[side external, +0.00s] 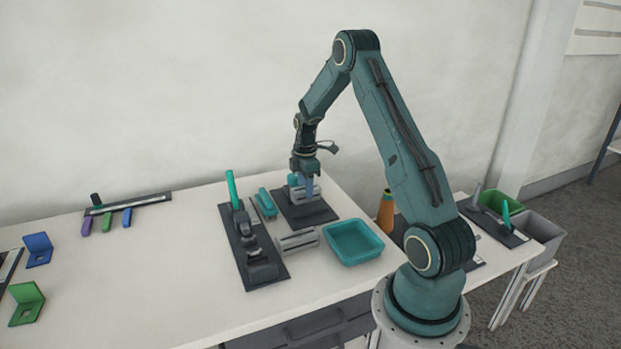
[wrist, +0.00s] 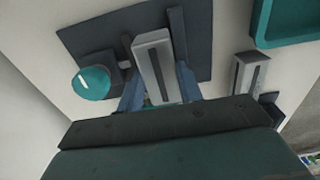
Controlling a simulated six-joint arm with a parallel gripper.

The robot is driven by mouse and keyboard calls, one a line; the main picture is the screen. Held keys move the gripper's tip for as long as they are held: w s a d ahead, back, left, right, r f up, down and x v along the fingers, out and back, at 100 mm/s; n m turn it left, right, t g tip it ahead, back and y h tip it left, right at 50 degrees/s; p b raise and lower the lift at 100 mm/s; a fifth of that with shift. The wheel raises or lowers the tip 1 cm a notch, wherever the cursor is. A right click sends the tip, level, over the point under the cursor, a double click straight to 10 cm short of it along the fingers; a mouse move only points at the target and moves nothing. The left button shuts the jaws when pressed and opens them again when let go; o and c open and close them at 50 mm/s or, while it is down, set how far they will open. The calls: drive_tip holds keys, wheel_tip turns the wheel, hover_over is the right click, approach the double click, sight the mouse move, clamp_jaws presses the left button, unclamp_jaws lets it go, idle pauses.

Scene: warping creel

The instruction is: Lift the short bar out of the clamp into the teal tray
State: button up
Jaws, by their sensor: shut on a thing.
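A grey slotted bar (wrist: 154,62) lies at the clamp, on its dark base plate (wrist: 92,38), between dark upright parts. My gripper (wrist: 160,88) is shut on this bar, with one blue finger on each side. The clamp's teal handle (wrist: 91,84) stands at the left in the wrist view. In the side view my gripper (side external: 307,188) points down over the clamp plate (side external: 308,214) and partly hides the bar. I cannot tell whether the bar is lifted off its seat. The teal tray (side external: 352,243) is empty, in front and to the right of the clamp.
A dark fixture (side external: 250,245) with an upright teal handle and a small teal tool (side external: 266,203) stand left. An orange bottle (side external: 386,212) stands right of the tray.

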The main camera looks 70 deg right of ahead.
sight(302, 190)
drive_tip(key=shift+r, duration=0.45)
drive_tip(key=shift+r, duration=0.15)
drive_tip(key=shift+r, duration=1.35)
drive_tip(key=shift+w+a, duration=0.35)
drive_tip(key=shift+a, duration=0.15)
drive_tip(key=w+a+m, duration=0.2)
drive_tip(key=a+m, duration=0.1)
drive_tip(key=a, duration=0.8)
drive_tip(key=w+a+r+m, duration=0.1)
drive_tip(key=w+a+m, duration=0.2)
drive_tip(key=a, duration=0.8)
drive_tip(key=w+a+r+m, duration=0.1)
drive_tip(key=w+a+m, duration=0.1)
drive_tip(key=a, duration=0.9)
drive_tip(key=shift+w+a+m, duration=0.15)
drive_tip(key=shift+w+m, duration=0.1)
drive_tip(key=shift+m, duration=0.25)
